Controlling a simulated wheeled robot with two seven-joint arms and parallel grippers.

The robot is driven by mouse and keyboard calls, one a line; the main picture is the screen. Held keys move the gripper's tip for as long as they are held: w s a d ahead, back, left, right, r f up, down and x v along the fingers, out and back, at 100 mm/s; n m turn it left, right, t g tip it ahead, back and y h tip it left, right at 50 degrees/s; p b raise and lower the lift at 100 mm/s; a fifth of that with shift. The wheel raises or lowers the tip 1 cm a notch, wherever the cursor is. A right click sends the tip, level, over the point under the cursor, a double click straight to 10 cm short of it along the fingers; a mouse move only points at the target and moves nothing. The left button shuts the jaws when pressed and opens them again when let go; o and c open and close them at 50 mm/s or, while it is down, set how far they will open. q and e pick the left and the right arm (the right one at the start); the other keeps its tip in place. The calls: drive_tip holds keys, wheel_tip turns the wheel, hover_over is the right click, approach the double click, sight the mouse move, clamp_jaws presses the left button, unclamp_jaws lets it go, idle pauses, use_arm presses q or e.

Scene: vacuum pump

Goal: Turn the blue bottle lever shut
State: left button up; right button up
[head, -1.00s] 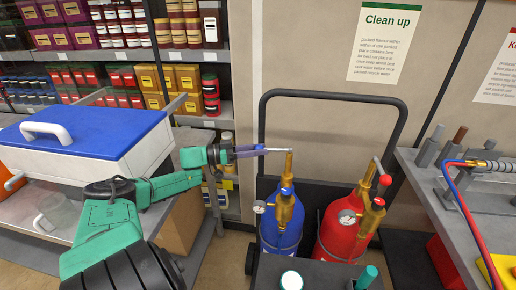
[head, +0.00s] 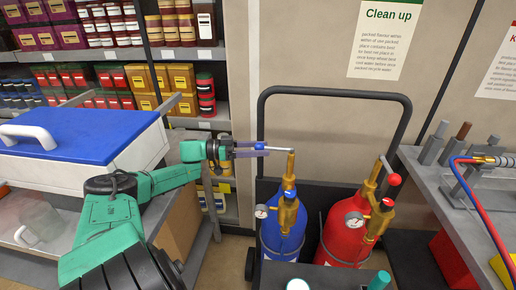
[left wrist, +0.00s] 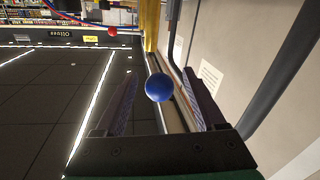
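The blue bottle (head: 283,238) stands on the left of a dark cart, with a brass valve (head: 290,210) on top. Its lever, a thin silver bar (head: 280,150), points left from the top of the brass stem and ends in a blue ball knob (head: 259,146). My left gripper (head: 246,149) reaches in from the left at the knob. In the left wrist view the blue knob (left wrist: 159,87) sits between the two open fingers, with gaps showing on both sides. My right gripper is not in view.
A red bottle (head: 345,235) stands right beside the blue one; its lever has a red knob (head: 394,180). The cart's black handle frame (head: 335,90) rises behind. A grey bench (head: 430,190) is at the right, a white box with blue lid (head: 85,135) at the left.

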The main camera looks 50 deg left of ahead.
use_arm(q)
drive_tip(key=shift+w, duration=0.1)
drive_tip(key=v, duration=0.7)
drive_tip(key=shift+a, duration=0.15)
idle(0.4)
